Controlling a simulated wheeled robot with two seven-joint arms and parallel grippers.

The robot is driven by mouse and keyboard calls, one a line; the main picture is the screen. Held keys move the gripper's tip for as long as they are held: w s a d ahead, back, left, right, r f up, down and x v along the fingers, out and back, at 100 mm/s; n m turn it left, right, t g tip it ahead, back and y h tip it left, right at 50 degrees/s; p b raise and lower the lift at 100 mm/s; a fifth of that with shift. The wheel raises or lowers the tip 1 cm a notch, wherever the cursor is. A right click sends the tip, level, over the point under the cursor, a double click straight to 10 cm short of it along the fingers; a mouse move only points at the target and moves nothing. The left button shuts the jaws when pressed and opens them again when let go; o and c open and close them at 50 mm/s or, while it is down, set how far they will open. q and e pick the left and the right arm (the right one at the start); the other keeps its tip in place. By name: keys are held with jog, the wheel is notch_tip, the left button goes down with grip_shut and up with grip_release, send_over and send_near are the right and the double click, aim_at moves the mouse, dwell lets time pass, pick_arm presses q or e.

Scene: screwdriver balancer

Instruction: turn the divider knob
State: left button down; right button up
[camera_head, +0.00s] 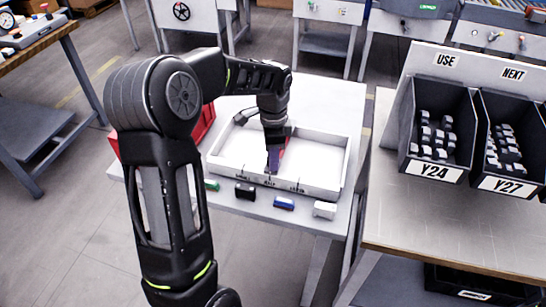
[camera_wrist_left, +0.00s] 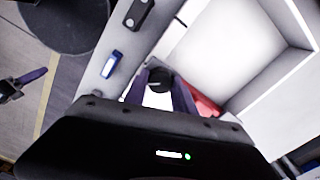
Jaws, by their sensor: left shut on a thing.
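The white tray (camera_head: 325,180) stands on the white table. My left gripper (camera_head: 273,165) reaches down from above to the tray's front wall. In the left wrist view, its purple fingers (camera_wrist_left: 160,92) stand on either side of the round black divider knob (camera_wrist_left: 160,77) and are shut on it. The fingers hide the knob in the head view. A red piece (camera_wrist_left: 203,104) shows inside the tray beside the fingers. What looks like my right gripper, with purple on it (camera_wrist_left: 28,80), is at the left of the wrist view, away from the tray.
Small green (camera_head: 212,185), black (camera_head: 245,191), blue (camera_head: 284,203) and white (camera_head: 324,210) blocks lie along the table's front edge. A red bin (camera_head: 203,126) is left of the tray. Black bins Y24 (camera_head: 431,170) and Y27 (camera_head: 508,184) stand on the right bench.

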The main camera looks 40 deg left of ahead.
pick_arm(q)
jog(key=n, duration=0.6)
jog(key=shift+n+b, duration=0.3)
jog(key=shift+b, duration=0.1)
jog(key=n, duration=0.6)
jog(key=c, duration=1)
grip_release()
jog(key=shift+c, duration=0.2)
notch_tip(320, 180, up, 8)
jog(key=shift+f+b, duration=0.1)
jog(key=shift+b, duration=0.3)
